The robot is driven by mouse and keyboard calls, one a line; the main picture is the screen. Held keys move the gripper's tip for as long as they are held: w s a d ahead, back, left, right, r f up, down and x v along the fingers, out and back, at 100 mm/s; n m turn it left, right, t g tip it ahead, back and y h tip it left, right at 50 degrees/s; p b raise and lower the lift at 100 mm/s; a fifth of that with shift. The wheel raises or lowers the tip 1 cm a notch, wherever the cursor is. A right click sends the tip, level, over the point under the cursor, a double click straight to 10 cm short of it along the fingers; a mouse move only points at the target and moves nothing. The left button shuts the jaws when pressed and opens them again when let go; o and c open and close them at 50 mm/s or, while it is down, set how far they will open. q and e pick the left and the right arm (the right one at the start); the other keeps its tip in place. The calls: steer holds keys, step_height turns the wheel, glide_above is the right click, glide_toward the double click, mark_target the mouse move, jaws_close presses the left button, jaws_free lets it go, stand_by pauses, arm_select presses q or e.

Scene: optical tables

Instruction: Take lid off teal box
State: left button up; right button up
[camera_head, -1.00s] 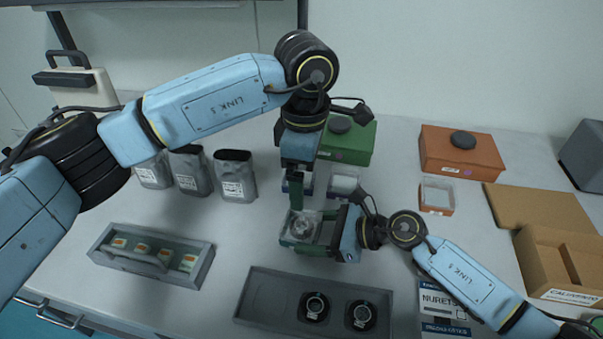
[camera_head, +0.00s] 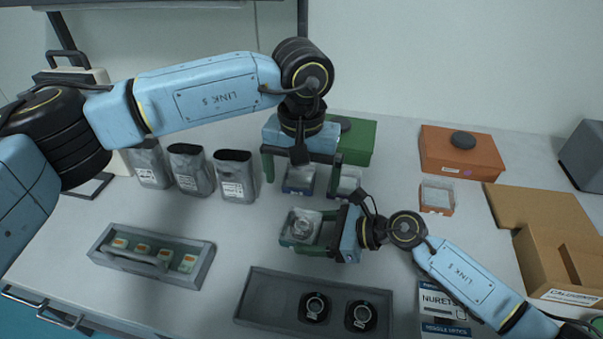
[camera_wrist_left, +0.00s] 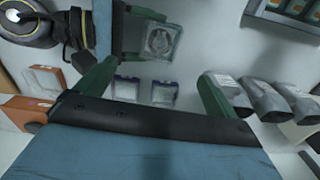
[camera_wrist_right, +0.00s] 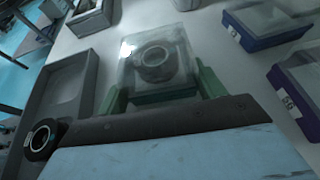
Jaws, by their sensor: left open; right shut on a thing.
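The teal box (camera_head: 300,228) sits in the middle of the table with a clear lid, and a ring-shaped part shows inside. It also shows in the left wrist view (camera_wrist_left: 160,42), and in the right wrist view its clear lid (camera_wrist_right: 150,50) appears to be on. My right gripper (camera_head: 318,232) is shut on the box from the right, with a finger on each side. My left gripper (camera_head: 302,170) is open and empty, behind the teal box, fingers wide apart above small clear-lidded boxes.
A blue-based box (camera_head: 298,181) and another clear-lidded box (camera_head: 346,182) stand behind the teal box. A grey tray (camera_head: 258,300) holding two dark rings lies in front. Grey pouches (camera_head: 234,178) stand left; an orange-based box (camera_head: 436,197) is right.

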mark_target(301, 222)
arm_select(q)
step_height(301, 222, down, 12)
stand_by(0.6)
steer(key=c, duration=1.2)
steer(key=shift+r, duration=0.1)
steer(key=shift+r, duration=0.15)
arm_select(e)
steer(key=shift+d+f, duration=0.1)
steer(key=shift+f, duration=0.1)
arm_select(q)
steer(key=shift+r, duration=0.1)
